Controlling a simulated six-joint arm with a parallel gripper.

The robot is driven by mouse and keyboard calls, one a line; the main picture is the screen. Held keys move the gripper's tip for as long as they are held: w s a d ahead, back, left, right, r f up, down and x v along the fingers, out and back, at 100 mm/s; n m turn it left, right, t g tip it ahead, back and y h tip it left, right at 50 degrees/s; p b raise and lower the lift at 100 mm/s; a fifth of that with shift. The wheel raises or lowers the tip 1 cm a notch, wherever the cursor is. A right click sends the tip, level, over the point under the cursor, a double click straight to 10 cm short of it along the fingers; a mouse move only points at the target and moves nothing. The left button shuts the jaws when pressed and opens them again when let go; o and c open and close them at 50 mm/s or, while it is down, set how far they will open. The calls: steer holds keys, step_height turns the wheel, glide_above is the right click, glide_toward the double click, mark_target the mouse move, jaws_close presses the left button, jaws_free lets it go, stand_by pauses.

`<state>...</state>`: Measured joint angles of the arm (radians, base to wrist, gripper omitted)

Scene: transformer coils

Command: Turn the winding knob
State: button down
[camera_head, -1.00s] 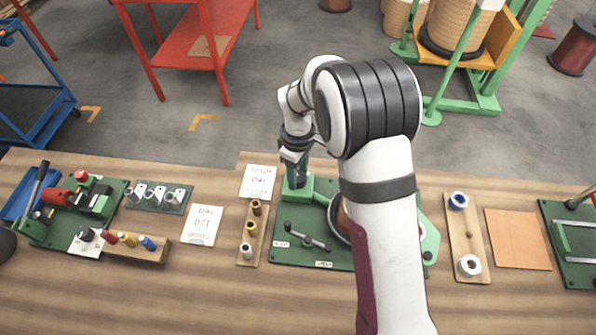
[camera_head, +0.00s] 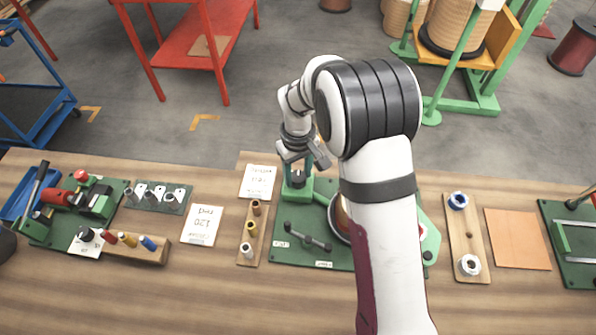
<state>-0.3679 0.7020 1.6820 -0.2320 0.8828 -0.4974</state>
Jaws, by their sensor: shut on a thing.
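The winding knob (camera_head: 298,181) is a small dark knob on a green block at the back left of the green winding board (camera_head: 283,255). My gripper (camera_head: 299,171) is over the block, pointing down, with its jaws shut on the knob. The fingertips are small and partly hidden by the gripper body. A crank-like lever (camera_head: 307,236) lies on the board in front of the block. My arm hides the middle of the board and much of the round brown part there.
A wooden strip (camera_head: 251,236) with small spools and white cards (camera_head: 258,183) lies left of the board. Another strip (camera_head: 466,237) with rings and an orange pad (camera_head: 517,240) lie to the right. The front of the bench is bare.

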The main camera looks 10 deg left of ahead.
mark_target(298, 176)
steer(key=m, duration=0.5)
steer(key=shift+m, duration=0.3)
stand_by(0.4)
steer(key=shift+c, duration=1.6)
jaws_free()
step_height(298, 176, up, 16)
steer(key=shift+f, duration=0.1)
